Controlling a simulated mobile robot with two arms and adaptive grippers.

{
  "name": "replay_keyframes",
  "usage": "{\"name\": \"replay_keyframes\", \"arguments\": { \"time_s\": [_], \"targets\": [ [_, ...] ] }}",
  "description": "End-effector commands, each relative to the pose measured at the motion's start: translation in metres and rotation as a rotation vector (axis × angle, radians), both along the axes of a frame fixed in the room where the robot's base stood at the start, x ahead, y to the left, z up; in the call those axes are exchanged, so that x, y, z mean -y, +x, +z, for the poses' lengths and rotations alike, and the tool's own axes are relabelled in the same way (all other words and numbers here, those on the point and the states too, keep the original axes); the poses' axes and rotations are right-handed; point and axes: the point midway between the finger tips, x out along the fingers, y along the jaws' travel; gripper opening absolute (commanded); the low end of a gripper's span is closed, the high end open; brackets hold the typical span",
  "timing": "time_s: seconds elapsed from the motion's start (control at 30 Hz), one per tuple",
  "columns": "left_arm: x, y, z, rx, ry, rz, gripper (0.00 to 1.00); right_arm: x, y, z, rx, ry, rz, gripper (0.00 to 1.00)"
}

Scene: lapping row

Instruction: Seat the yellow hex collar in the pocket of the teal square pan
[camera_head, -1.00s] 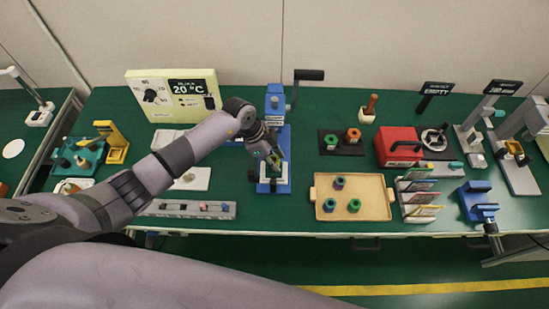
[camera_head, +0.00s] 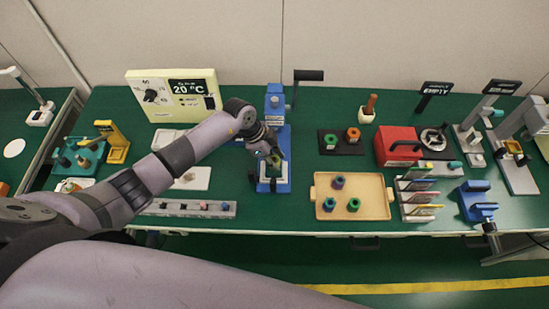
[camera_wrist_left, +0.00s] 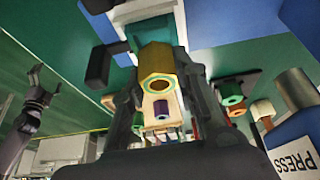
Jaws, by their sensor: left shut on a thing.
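The yellow hex collar (camera_wrist_left: 157,84) is held between the dark fingers of my left gripper (camera_wrist_left: 160,100), which is shut on it. In the head view my left gripper (camera_head: 270,160) is low over the base of the blue press and mostly hides the collar. A teal block (camera_wrist_left: 152,32), apparently the square pan, is right beyond the collar in the wrist view, on a pale plate. Its pocket is hidden by the collar, and I cannot tell whether they touch. My right gripper (camera_wrist_left: 44,84) appears small at the wrist view's left, fingers apart, and is outside the head view.
The blue press (camera_head: 275,105) rises close behind my left gripper. A tan tray (camera_head: 373,190) with several collars lies to the right. A dark plate (camera_head: 328,149) holds green and orange collars. A grey rail (camera_head: 160,208) is at the front left. Green tabletop is clear between press and tray.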

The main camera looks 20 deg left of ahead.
Motion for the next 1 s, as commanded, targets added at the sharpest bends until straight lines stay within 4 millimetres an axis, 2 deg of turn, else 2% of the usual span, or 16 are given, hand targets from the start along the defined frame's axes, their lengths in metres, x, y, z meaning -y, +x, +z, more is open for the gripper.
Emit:
{"name": "replay_keyframes", "arguments": {
  "time_s": [0.6, 1.0],
  "targets": [
    [0.0, 0.0, -0.016, 0.0, 0.0, 0.0, 0.0, 0.0, 0.0, -0.01, 0.0, 0.0, 0.0, 1.0],
    [0.0, 0.0, -0.007, -0.001, 0.0, 0.0, 0.0, 0.0, 0.0, 0.002, 0.0, 0.0, 0.0, 1.0]
  ]
}}
